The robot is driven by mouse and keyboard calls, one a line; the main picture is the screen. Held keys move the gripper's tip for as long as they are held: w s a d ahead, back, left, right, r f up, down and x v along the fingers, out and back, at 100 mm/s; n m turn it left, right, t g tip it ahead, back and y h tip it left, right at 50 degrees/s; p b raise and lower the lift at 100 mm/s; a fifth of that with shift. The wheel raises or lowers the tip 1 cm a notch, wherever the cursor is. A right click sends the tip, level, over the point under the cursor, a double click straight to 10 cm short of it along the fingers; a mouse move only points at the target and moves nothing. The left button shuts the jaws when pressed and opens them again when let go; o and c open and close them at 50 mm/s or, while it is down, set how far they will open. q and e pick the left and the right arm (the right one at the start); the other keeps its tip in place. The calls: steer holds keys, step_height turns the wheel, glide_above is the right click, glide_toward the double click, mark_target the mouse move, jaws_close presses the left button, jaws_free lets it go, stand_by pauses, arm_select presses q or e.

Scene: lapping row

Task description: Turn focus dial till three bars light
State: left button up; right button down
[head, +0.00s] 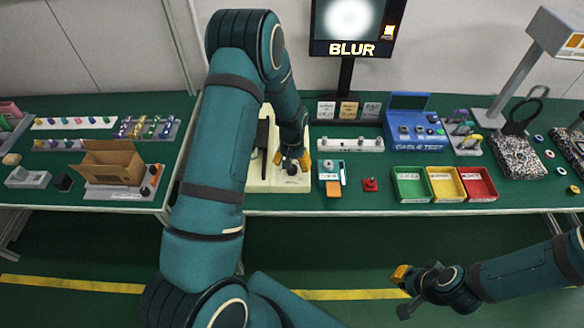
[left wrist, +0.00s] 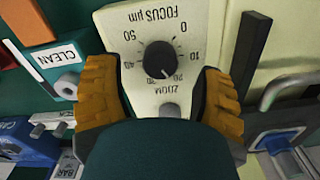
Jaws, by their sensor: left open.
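The black focus dial (left wrist: 160,59) sits on a cream panel (left wrist: 143,22) marked "FOCUS µm" in the left wrist view. Its white mark points down and slightly right, near the 20. My left gripper (left wrist: 158,78) is open, its orange-padded fingers on either side of the dial, with gaps between them and it. In the head view my left gripper (head: 292,165) is over the cream instrument base (head: 275,182) and covers part of it. The monitor (head: 350,25) reads "BLUR"; a small coloured bar indicator (head: 389,31) is at its right, too small to count surely. My right gripper (head: 402,280) is low, away from the bench.
A teal box with an orange block (head: 333,188) and a red button (head: 370,184) stand just right of the base. Green, yellow and red bins (head: 445,185) are further right. A cardboard box (head: 112,162) is on the left bench. A grey zoom knob (left wrist: 170,109) is close by the dial.

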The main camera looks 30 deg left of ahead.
arm_select(q)
steer(key=shift+f, duration=1.2)
jaws_close()
steer(key=shift+m, duration=0.3)
steer(key=shift+f+m+b, duration=0.1)
steer(key=shift+m+b, duration=0.6)
steer(key=shift+m, duration=0.2)
steer(key=m+b, duration=0.1)
steer(key=m, duration=0.1)
steer(key=shift+m, duration=0.3)
steer(key=m+b, duration=0.1)
steer(key=m, duration=0.4)
steer(key=shift+d, duration=0.1)
steer(key=shift+m, duration=0.4)
